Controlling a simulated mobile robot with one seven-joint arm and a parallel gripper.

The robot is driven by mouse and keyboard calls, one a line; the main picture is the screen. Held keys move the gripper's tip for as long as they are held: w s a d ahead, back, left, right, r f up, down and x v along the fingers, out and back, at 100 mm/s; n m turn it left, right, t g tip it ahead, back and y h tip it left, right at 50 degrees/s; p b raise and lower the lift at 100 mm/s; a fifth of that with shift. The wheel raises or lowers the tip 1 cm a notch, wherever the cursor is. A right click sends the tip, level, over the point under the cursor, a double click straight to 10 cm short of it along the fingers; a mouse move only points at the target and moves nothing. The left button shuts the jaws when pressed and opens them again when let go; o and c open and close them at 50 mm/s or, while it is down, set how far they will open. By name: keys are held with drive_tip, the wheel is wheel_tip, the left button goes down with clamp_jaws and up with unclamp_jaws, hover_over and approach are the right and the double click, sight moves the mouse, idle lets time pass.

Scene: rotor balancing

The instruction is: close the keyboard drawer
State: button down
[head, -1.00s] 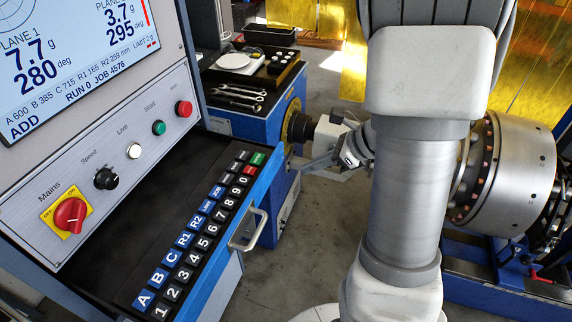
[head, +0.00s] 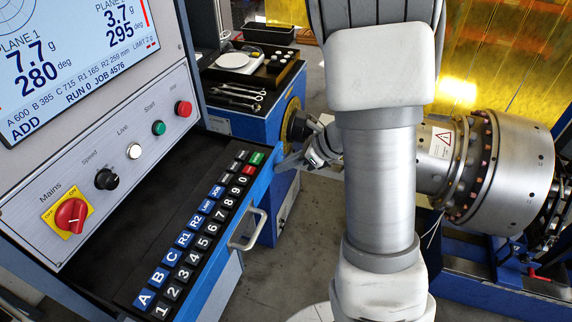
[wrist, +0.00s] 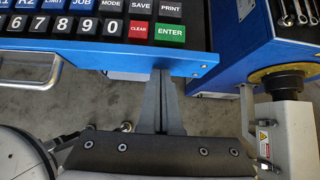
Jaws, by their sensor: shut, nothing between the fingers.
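The keyboard drawer (head: 90,222) is pulled out below the control panel. Its black tray and key strip with blue, black, red and green keys (head: 196,225) are exposed. A silver handle (head: 248,230) sits on its blue front. My gripper (head: 280,168) is shut and empty beside the far end of the drawer's front. In the wrist view my gripper's fingers (wrist: 162,78) are together, with their tips at the drawer's blue front edge (wrist: 140,58), below the ENTER key. I cannot tell whether they touch it. The handle (wrist: 32,76) is to their left.
A blue machine pedestal (head: 250,125) with wrenches and a tray on top stands behind the drawer. A large metal rotor (head: 505,165) is on the right, behind my arm. Grey floor (head: 310,225) is free in front of the drawer.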

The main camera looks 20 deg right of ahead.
drive_tip(key=w+a, duration=0.4)
drive_tip(key=a, duration=0.2)
drive_tip(key=w+a, duration=0.5)
drive_tip(key=a, duration=0.1)
drive_tip(key=w+a, duration=0.5)
drive_tip(key=a, duration=0.1)
drive_tip(key=shift+w+a+p, duration=0.25)
drive_tip(key=shift+a+p, duration=0.05)
drive_tip(key=shift+p, duration=0.1)
drive_tip(key=shift+a+r, duration=0.1)
drive_tip(key=shift+a, duration=0.05)
